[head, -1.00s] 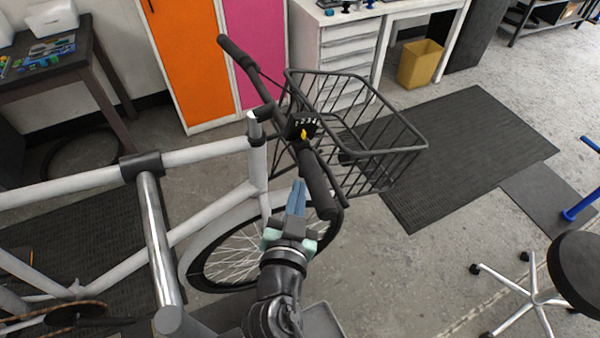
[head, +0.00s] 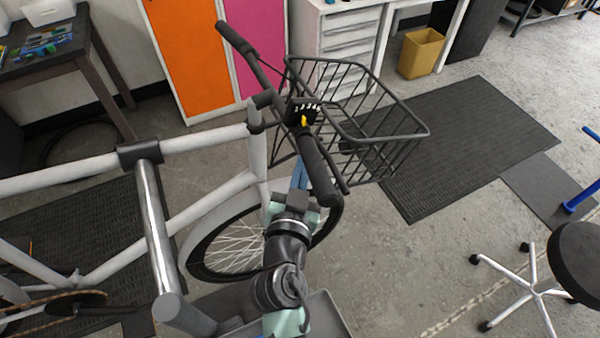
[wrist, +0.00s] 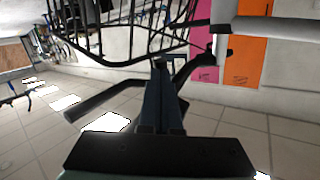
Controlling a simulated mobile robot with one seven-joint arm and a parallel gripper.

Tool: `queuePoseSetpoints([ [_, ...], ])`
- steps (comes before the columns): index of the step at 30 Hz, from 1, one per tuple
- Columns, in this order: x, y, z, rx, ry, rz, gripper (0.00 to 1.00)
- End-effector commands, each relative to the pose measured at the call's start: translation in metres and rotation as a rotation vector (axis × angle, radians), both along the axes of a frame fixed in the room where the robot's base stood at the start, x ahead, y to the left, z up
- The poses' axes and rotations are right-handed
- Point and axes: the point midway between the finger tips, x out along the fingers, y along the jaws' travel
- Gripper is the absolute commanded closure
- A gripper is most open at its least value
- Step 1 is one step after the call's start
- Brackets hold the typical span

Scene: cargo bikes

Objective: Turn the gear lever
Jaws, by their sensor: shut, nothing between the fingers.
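The gear lever (head: 304,121) is a small yellow pointer on a black, numbered shifter box (head: 301,108) on the bike's handlebar, inboard of the near black grip (head: 318,170). My gripper (head: 300,172) is shut and empty, with its blue fingers just left of the grip and below the shifter. The fingers look apart from the lever. In the wrist view the shut fingers (wrist: 161,95) point up toward the handlebar area, and the yellow lever cannot be made out there.
A black wire basket (head: 365,125) is mounted ahead of the handlebar. The white bike frame (head: 90,175) runs left, with the front wheel (head: 235,240) below. A black stool (head: 575,262) stands at right. The floor between stool and bike is clear.

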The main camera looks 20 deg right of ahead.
Motion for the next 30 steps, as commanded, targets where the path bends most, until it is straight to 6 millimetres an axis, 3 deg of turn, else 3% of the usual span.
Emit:
queuePoseSetpoints([
  [1, 0.0, -0.001, -0.009, -0.02, -0.003, -0.001, 1.0],
  [15, 0.0, -0.012, -0.008, -0.207, -0.009, 0.0, 1.0],
  [30, 0.0, -0.013, -0.004, -0.225, -0.007, -0.001, 1.0],
])
